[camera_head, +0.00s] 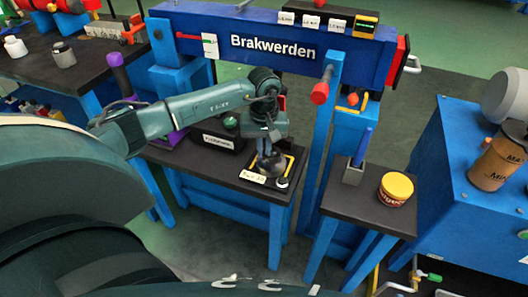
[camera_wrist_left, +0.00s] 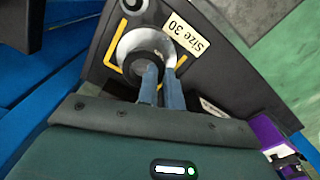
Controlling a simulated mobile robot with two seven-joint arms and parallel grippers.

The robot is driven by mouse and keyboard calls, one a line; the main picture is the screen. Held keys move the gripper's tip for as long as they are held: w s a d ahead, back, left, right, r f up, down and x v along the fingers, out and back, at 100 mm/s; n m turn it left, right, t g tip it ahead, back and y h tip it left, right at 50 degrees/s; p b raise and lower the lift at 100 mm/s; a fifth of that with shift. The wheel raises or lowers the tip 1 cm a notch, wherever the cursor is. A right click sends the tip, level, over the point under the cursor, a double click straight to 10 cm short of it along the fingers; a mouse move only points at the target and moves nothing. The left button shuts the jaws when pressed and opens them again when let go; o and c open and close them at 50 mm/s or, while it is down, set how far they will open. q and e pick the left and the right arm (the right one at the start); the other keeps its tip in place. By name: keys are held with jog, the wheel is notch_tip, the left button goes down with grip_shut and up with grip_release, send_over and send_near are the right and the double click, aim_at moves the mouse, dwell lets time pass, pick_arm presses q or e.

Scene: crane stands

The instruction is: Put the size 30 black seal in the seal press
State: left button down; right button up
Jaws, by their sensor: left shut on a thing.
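My left gripper (camera_head: 267,148) reaches down at the yellow-cornered spot on the low dark table in the head view. In the left wrist view its two fingers (camera_wrist_left: 161,86) are close together, shut on the dark middle of a round piece, which I take for the size 30 black seal (camera_wrist_left: 141,64). A paler grey round surface surrounds that dark middle. In the head view the dark round piece (camera_head: 270,164) shows below the fingers. A label reading "Size 30" (camera_wrist_left: 187,34) lies beside it. I cannot pick out the seal press for certain. My right gripper is not in view.
A dark box with a white label (camera_head: 220,138) stands behind the gripper. A blue beam reading "Brakwerden" (camera_head: 273,47) spans above, with a blue post (camera_head: 328,120) to the right. A yellow-lidded pot (camera_head: 396,188) stands on a small side table (camera_head: 349,207).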

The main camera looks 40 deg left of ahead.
pick_arm(q)
jog(key=shift+f, duration=0.85)
jog(key=shift+r, duration=0.1)
jog(key=shift+s+f+b, duration=0.1)
jog(key=shift+f+b, duration=0.5)
jog(key=shift+b, duration=0.05)
